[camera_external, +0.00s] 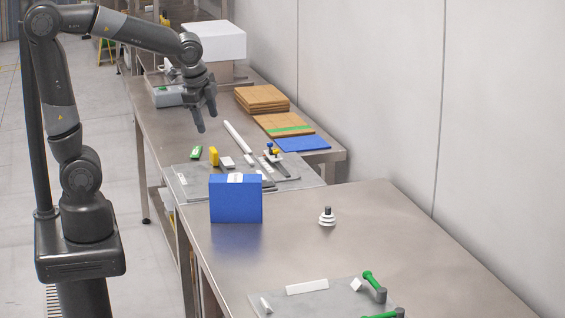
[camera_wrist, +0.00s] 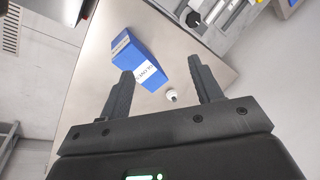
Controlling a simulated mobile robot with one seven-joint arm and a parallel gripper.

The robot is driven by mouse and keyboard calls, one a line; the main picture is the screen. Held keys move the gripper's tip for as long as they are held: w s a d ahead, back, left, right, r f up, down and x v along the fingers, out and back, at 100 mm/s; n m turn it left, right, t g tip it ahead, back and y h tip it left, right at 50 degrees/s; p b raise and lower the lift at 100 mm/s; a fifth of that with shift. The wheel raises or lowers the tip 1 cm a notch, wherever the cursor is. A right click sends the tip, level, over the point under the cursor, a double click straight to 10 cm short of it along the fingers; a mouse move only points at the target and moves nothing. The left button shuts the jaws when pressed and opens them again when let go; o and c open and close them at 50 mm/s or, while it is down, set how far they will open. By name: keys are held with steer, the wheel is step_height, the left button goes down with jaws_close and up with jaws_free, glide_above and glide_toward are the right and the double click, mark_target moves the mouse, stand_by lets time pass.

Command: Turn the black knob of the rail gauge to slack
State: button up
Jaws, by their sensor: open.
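In the wrist view, part of a rail assembly (camera_wrist: 232,18) shows at the top edge, cut off. My gripper (camera_external: 206,120) is open and empty, high above the far bench, left of the rail. In the wrist view, my open gripper (camera_wrist: 160,70) has its two fingers spread, with nothing between them.
A blue box (camera_external: 235,200) stands at the near bench's far left corner, also in the wrist view (camera_wrist: 146,60). A white ringed cup with a black top (camera_external: 327,217) stands right of it. Brown boards (camera_external: 262,98) lie by the wall. The near bench's middle is clear.

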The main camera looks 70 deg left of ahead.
steer(key=w+a+f+m+g+y, duration=0.2)
steer(key=w+a+f+m+g, duration=0.15)
steer(key=w+f+m, duration=0.9)
steer(key=a+f, duration=0.1)
steer(key=f, duration=0.2)
steer(key=w+a+f+n, duration=0.1)
steer(key=a+f, duration=0.1)
steer(key=f, duration=0.1)
steer(key=a+f+n, duration=0.1)
steer(key=a+f, duration=0.1)
steer(key=shift+w+f+n+t, duration=0.2)
steer(key=shift+f+n+t, duration=0.05)
steer(key=shift+f+t, duration=0.15)
steer(key=shift+c, duration=0.3)
steer(key=c, duration=0.9)
